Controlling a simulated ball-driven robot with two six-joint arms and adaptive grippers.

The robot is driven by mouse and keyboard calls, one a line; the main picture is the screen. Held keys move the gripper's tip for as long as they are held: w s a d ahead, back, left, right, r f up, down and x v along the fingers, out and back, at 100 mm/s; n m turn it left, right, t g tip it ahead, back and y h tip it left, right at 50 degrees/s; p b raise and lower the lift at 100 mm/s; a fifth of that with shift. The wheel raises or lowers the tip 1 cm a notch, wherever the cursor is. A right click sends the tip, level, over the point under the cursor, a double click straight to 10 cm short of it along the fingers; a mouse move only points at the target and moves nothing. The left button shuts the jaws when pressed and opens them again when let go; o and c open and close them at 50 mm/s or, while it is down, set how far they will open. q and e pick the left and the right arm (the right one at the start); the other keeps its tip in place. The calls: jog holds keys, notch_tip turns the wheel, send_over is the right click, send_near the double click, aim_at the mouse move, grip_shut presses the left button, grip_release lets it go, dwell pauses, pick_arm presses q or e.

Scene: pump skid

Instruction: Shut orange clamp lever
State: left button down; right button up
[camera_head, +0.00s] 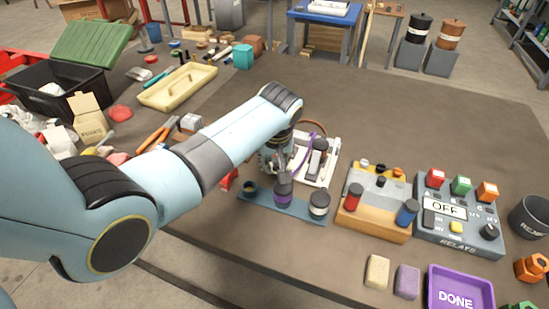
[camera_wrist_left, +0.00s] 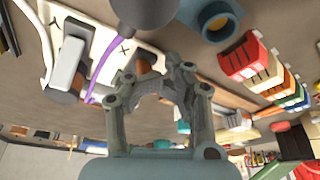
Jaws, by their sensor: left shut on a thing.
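My left gripper (camera_head: 275,162) reaches down beside the white board (camera_head: 325,178) and the blue plate (camera_head: 258,212). In the left wrist view, its fingers (camera_wrist_left: 152,75) are drawn in toward each other. The thing between them is too small and shaded to name. A dark round part (camera_wrist_left: 145,12) is just beyond the fingertips. The white board with a purple cable (camera_wrist_left: 108,68) lies left of them, and a blue ring (camera_wrist_left: 216,20) lies right. I cannot pick out the orange clamp lever clearly; my gripper and forearm hide part of this area. My right gripper is not in view.
Clutter fills the left; the table's far middle is clear.

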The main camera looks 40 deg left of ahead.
pick_arm(q)
jog(key=shift+w+a+b, duration=0.15)
jog(key=shift+w+b, duration=0.7)
jog(key=shift+w, duration=0.85)
jog(key=p+v, duration=0.3)
jog(key=p, duration=0.1)
jog(key=a+p+v, duration=0.1)
jog(key=p+v, duration=0.2)
jog(key=shift+w+a+r+p, duration=0.15)
jog(key=shift+r+p, duration=0.1)
jog(key=shift+p, duration=0.1)
jog(key=shift+f, duration=0.1)
